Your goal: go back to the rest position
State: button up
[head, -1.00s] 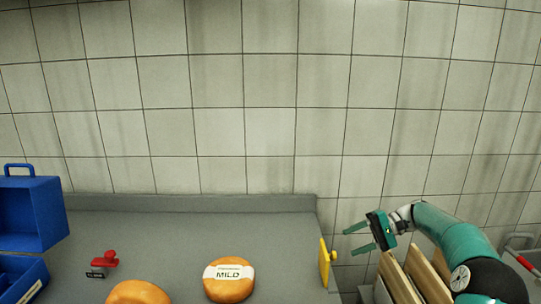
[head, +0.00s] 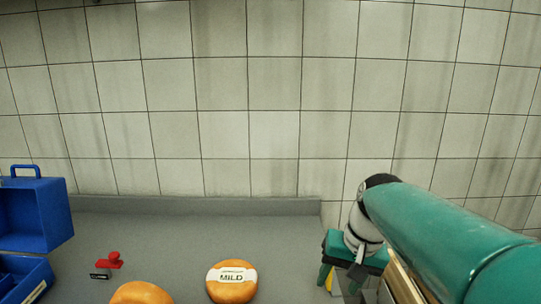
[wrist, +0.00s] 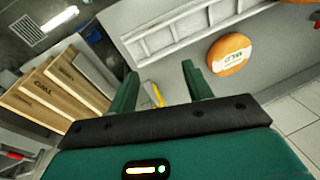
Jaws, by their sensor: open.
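My gripper (wrist: 160,88) is open and empty in the wrist view, its two green fingers apart. In the head view my gripper (head: 338,276) hangs at the end of my arm at the right, pointing down, just beyond the right end of the grey counter (head: 180,240). My teal arm hides part of what lies behind it.
An orange cheese wheel labelled MILD (head: 232,288) and another cheese wheel (head: 141,294) are on the counter. A red-handled stamp (head: 110,262) and an open blue box (head: 35,215) are at the left. Wooden boards (wrist: 55,85) stand beside the counter. A yellow thing (wrist: 157,95) is partly hidden.

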jog(key=s+d+f+n+t+h, duration=0.1)
jog(key=s+t, duration=0.1)
jog(key=s, duration=0.4)
jog(key=s+d+f+t+h, duration=0.1)
jog(key=s+t, duration=0.1)
jog(key=s, duration=0.5)
jog(key=shift+s+f+n, duration=0.25)
jog(key=shift+n, duration=0.15)
jog(key=c, duration=0.3)
